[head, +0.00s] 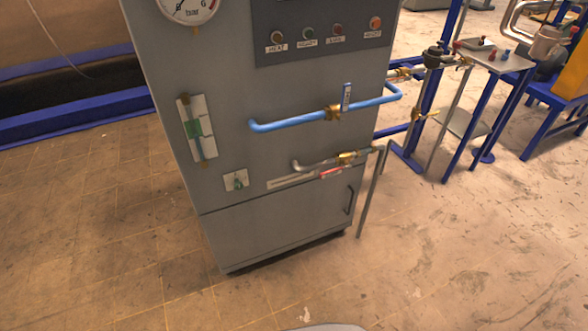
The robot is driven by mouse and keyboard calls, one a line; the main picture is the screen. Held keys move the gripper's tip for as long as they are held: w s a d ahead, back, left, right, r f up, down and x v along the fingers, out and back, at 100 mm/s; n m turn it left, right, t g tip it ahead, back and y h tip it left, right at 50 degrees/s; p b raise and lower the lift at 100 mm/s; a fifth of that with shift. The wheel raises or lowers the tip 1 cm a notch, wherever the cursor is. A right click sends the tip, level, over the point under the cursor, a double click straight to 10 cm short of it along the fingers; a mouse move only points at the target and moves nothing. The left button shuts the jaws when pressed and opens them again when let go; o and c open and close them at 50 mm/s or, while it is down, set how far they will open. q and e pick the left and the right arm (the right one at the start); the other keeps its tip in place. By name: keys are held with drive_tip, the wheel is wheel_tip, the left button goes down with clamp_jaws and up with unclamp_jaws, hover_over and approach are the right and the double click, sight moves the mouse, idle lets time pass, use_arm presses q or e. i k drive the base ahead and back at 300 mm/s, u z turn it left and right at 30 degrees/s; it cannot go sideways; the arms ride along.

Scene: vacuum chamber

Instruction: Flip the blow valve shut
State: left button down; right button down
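A grey cabinet (250,180) stands in the middle of the head view with valves on its front. A blue pipe (285,124) crosses the front and carries a brass valve (332,113). That valve's blue handle (347,96) stands upright, across the pipe. Below it, a thinner metal pipe (312,164) carries brass fittings (347,156). A red handle (331,172) lies roughly along this lower pipe, beside a label strip (290,181) too small to read. I cannot tell from lettering which one is the blow valve. Neither of my grippers is in view.
The cabinet also has a pressure gauge (188,6), a row of buttons (308,33), a green-marked level gauge (198,127) and a small switch (236,181). A vertical pipe (371,195) stands at its right. A blue-legged table (496,60) stands back right. The front floor is clear.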

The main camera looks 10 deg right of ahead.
sight(330, 173)
drive_tip(key=z, duration=0.4)
drive_tip(key=i, duration=1)
drive_tip(key=z, duration=0.8)
